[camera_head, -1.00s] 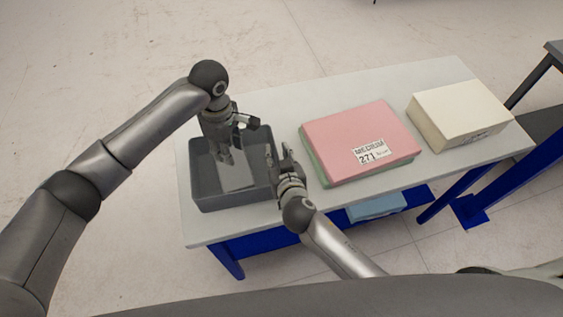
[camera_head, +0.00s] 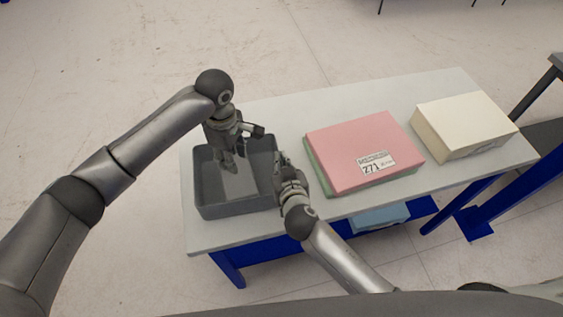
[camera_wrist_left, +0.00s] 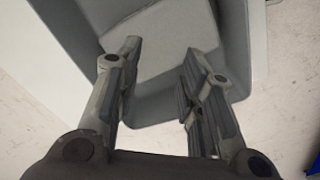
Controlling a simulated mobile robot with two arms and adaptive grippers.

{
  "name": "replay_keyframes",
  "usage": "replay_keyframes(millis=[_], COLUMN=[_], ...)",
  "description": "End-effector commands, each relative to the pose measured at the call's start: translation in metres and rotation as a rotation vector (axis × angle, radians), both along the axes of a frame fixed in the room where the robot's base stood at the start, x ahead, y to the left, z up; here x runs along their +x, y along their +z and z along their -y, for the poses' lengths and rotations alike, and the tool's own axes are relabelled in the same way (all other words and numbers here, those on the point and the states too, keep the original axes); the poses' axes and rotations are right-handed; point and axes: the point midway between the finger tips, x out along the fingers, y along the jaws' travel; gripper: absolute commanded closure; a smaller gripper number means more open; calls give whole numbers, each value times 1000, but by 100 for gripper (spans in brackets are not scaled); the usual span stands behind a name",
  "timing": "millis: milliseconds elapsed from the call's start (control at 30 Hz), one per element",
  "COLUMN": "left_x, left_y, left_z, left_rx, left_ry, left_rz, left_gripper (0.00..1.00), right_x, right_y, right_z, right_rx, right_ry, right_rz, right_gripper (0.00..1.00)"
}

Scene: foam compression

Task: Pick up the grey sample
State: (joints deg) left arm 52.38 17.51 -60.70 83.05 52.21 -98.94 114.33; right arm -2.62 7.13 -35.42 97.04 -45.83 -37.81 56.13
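The grey sample (camera_head: 240,185) is a flat, lighter grey slab lying in the dark grey bin (camera_head: 235,208) at the left of the table. It also shows in the left wrist view (camera_wrist_left: 160,60), beyond my fingers. My left gripper (camera_head: 243,149) is over the bin, pointing down, with its fingers apart. In the left wrist view the left gripper (camera_wrist_left: 165,75) is open with nothing held between its fingers. My right gripper (camera_head: 288,165) is beside the bin's right wall. Its fingers are small, and I cannot tell how far apart they are.
A pink slab (camera_head: 360,145) with a white label lies on a green slab (camera_head: 395,180) right of the bin. A cream block (camera_head: 465,125) sits farther right on the light table (camera_head: 285,108). A blue item (camera_head: 378,218) lies below the tabletop.

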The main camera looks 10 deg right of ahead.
Motion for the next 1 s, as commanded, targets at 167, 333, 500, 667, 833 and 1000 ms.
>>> replay_keyframes(millis=[167,333,500,667,833,1000], left_x=[0,0,0,-1,-2,-4], left_y=[0,0,0,2,6,9], left_z=[0,0,0,2,4,4], left_rx=[0,0,0,-3,-4,-2], left_ry=[0,0,-8,-112,-356,-608], left_rz=[0,0,0,1,3,4], left_gripper=[64,64,51,31,9,0], right_x=[0,0,0,0,0,0], right_y=[0,0,0,0,0,0], right_z=[0,0,0,0,0,0], right_rx=[0,0,0,0,-1,-1], right_ry=[0,0,-1,-1,-1,-1], right_rz=[0,0,0,0,0,0], right_gripper=[100,100,100,100,100,100])
